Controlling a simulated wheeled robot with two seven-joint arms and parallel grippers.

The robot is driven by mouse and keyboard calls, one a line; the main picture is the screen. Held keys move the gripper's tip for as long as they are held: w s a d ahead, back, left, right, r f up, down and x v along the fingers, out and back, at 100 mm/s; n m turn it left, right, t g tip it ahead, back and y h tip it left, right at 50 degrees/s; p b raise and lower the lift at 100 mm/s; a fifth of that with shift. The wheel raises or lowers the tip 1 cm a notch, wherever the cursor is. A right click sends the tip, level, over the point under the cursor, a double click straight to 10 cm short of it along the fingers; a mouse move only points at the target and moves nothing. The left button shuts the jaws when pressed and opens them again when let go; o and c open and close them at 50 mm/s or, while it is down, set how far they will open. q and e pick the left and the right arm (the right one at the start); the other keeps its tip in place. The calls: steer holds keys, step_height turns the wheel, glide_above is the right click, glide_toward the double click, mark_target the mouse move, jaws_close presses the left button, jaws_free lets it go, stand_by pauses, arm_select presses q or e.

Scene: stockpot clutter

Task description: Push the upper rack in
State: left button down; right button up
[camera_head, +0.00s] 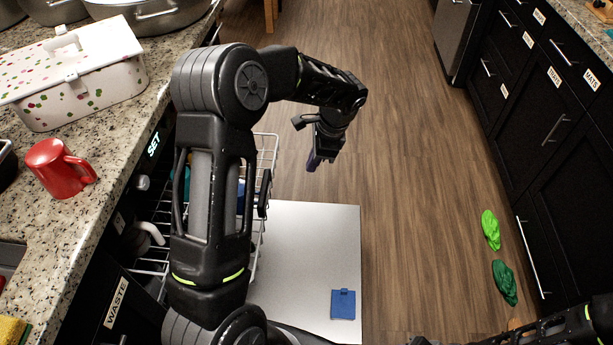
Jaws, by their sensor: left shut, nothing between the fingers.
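The upper rack (268,150) is a white wire rack. It is pulled out from the dishwasher under the left counter, above the lowered door (305,225). My left arm crosses in front of it and hides most of it. Parts of dishes show through the wires, too hidden to name. My left gripper (313,163) is shut and empty. In the picture it is right of the rack's outer end, over the floor, with a gap between them. Part of my right arm shows at the bottom right; its gripper is not in view.
The granite counter (112,165) on the left carries a red mug (58,168), a spotted box (85,85) and large pots (150,12). A blue flap (343,304) is on the door. Green cloths (505,283) lie by the right cabinets. The middle floor is clear.

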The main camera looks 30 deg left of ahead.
arm_select(q)
steer(key=shift+s+a+r+m+g+y, duration=0.25)
steer(key=shift+s+a+m+g, duration=0.1)
steer(key=shift+s, duration=0.25)
steer(key=shift+s+a+r+m+g+y, duration=0.15)
steer(key=shift+s+a+r+m+g, duration=0.15)
steer(key=shift+s, duration=0.3)
steer(key=shift+f, duration=0.2)
steer(key=s+a+f, duration=0.3)
steer(key=a+f, duration=0.3)
steer(key=f, duration=0.3)
steer(key=shift+s+a+p, duration=0.3)
steer(key=shift+s+a, duration=0.05)
steer(key=shift+a, duration=0.05)
steer(key=s+a+p, duration=0.1)
steer(key=s+a, duration=0.4)
steer(key=a, duration=0.5)
steer(key=s+a+p, duration=0.1)
steer(key=s+a, duration=0.5)
steer(key=a, duration=0.4)
steer(key=shift+w, duration=0.1)
